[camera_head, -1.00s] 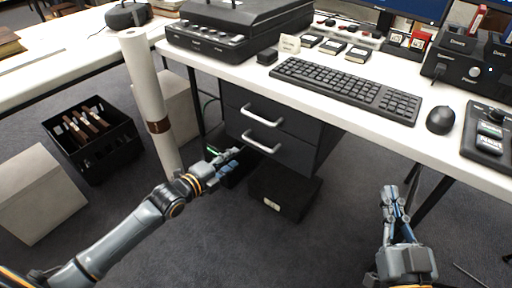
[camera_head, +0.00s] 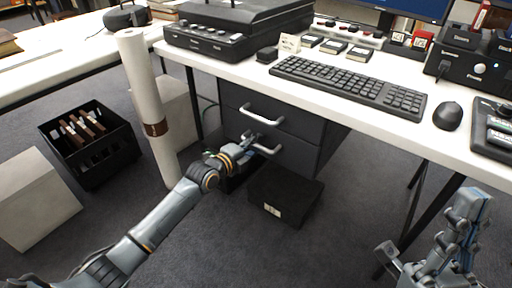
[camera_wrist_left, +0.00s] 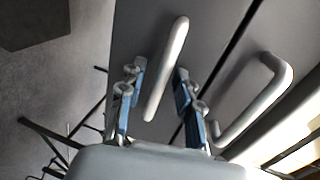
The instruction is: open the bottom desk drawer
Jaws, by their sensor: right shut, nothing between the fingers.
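The dark desk drawer unit has two drawer fronts with silver bar handles. The upper handle (camera_head: 262,116) is clear of my grippers. The bottom drawer (camera_head: 290,155) looks shut, flush with the one above. My left gripper (camera_head: 252,142) is at the left part of the bottom handle (camera_head: 268,149). In the left wrist view my left gripper (camera_wrist_left: 160,92) is open, with the bottom handle (camera_wrist_left: 168,65) between its two fingers. The upper handle (camera_wrist_left: 262,95) lies outside them to the right. My right gripper (camera_head: 474,198) is shut and empty at the lower right.
A black box (camera_head: 284,195) stands on the floor under the drawers. A tall pale roll (camera_head: 146,100) stands left of them. A black crate (camera_head: 92,150) is further left. The white desktop (camera_head: 350,105) overhangs the drawers.

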